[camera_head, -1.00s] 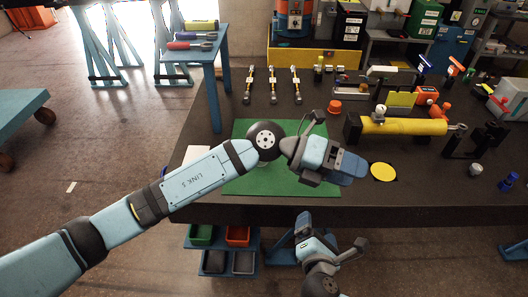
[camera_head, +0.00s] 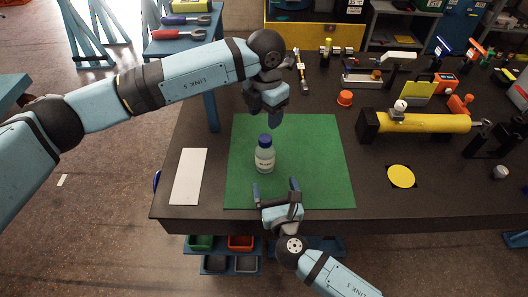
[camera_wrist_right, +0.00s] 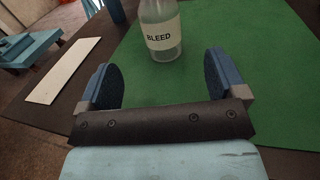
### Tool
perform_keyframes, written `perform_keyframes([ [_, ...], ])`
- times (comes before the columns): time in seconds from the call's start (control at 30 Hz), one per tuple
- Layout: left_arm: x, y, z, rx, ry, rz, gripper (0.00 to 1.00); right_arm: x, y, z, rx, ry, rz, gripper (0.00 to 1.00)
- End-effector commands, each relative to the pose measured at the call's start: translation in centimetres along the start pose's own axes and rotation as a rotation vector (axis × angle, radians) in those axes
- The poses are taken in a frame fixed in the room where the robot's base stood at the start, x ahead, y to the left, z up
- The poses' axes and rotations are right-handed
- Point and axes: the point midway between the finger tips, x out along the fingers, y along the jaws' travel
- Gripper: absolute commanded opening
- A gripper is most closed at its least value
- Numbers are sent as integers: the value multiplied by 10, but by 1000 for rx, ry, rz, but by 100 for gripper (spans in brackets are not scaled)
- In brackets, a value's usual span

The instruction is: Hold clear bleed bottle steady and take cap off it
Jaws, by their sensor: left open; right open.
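The clear bleed bottle (camera_head: 264,160) stands upright on the green mat (camera_head: 315,165), with a blue cap (camera_head: 265,140) on its top. It also shows in the right wrist view (camera_wrist_right: 162,35), where its label reads BLEED and its top is cut off. My left gripper (camera_head: 273,120) is open and points down above and behind the bottle, apart from the cap. My right gripper (camera_head: 276,188) is open at the mat's front edge, fingers pointing at the bottle. In the wrist view the bottle is beyond the fingertips (camera_wrist_right: 163,75), roughly between them and not touched.
A white strip (camera_head: 188,176) lies left of the mat. A yellow disc (camera_head: 401,176), a yellow cylinder (camera_head: 425,123) in a stand and an orange cap (camera_head: 345,98) are to the right. The mat around the bottle is clear.

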Motion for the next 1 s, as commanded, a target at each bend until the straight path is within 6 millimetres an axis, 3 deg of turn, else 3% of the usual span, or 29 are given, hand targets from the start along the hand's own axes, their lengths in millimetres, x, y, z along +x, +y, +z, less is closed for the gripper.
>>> perform_keyframes([
  [0.3,0,0,0,0,-1,-2,57,65,0,2,0,-3,-1,90],
  [0.5,0,0,0,0,-1,-2,57,97,0,1,0,-2,-2,90],
  [0.7,0,0,0,1,-1,-2,57,114,0,1,2,-1,-2,90],
  [1.0,0,0,0,1,-1,-2,57,117,-1,1,2,-1,-2,90],
])
